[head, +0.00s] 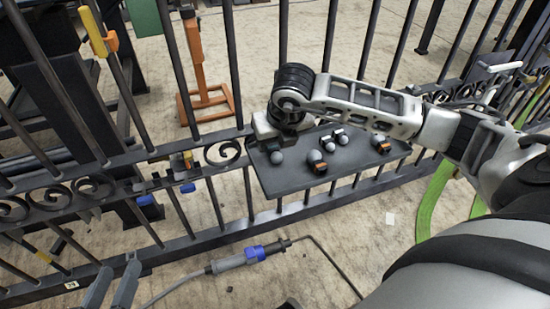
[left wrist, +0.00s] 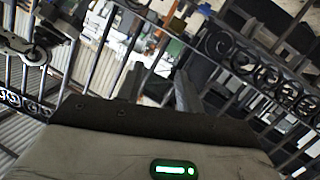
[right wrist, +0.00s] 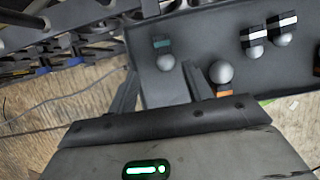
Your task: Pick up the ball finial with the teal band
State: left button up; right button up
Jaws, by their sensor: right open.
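The finial with the teal band (right wrist: 163,47) lies on a dark grey tray (right wrist: 215,25) in the right wrist view. Its grey ball faces my right gripper (right wrist: 162,78), which is open, with the finial just beyond and between its fingertips in the picture. In the head view, my right gripper (head: 270,128) is over the left end of the tray (head: 285,188). A grey ball (head: 276,157) shows just below it; its band is hidden there. My left gripper (head: 114,286) is open and empty at the lower left, far from the tray.
An orange-banded finial (right wrist: 222,76) sits close beside my right gripper's right finger. Two finials with black and white bands (right wrist: 268,38) lie further right. A dark iron gate (head: 150,130) stands behind the tray. A blue-and-grey torch tool (head: 250,254) lies on the floor.

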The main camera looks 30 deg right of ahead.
aim_at(275, 152)
jog(key=x, duration=0.2)
jog(key=b+x, duration=0.2)
jog(key=x, duration=0.1)
jog(key=shift+w+d+f, duration=0.1)
jog(key=shift+d+f, duration=0.25)
jog(key=shift+d, duration=0.1)
jog(key=shift+w+f, duration=0.1)
jog(key=shift+f, duration=0.1)
pick_arm(q)
jog(key=shift+w+d+r+n+t+h, duration=0.15)
jog(key=shift+d+r+n+t+h, duration=0.15)
jog(key=shift+d+r+n+h, duration=0.15)
pick_arm(e)
jog(key=shift+r, duration=0.1)
grip_shut()
